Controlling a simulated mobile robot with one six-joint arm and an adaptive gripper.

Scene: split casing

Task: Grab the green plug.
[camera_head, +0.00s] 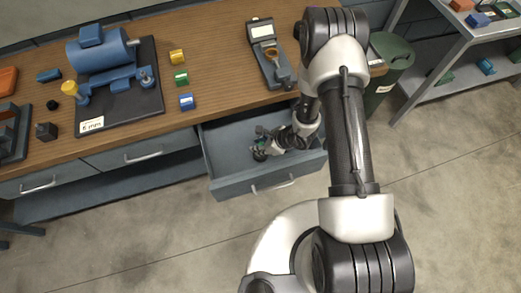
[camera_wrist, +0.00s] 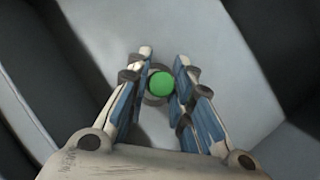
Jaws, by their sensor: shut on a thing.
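The green plug (camera_wrist: 161,84) shows as a round green top between my fingertips in the wrist view. A darker ring or base shows around and below the green top. My gripper (camera_wrist: 160,88) is shut on it, one finger on each side. In the head view my gripper (camera_head: 262,150) reaches down into the open drawer (camera_head: 225,146). The plug is too small to make out clearly there. Whether it touches the drawer floor, I cannot tell.
Drawer walls stand close around my gripper. A green bin (camera_head: 392,60) and shelf (camera_head: 470,60) stand right.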

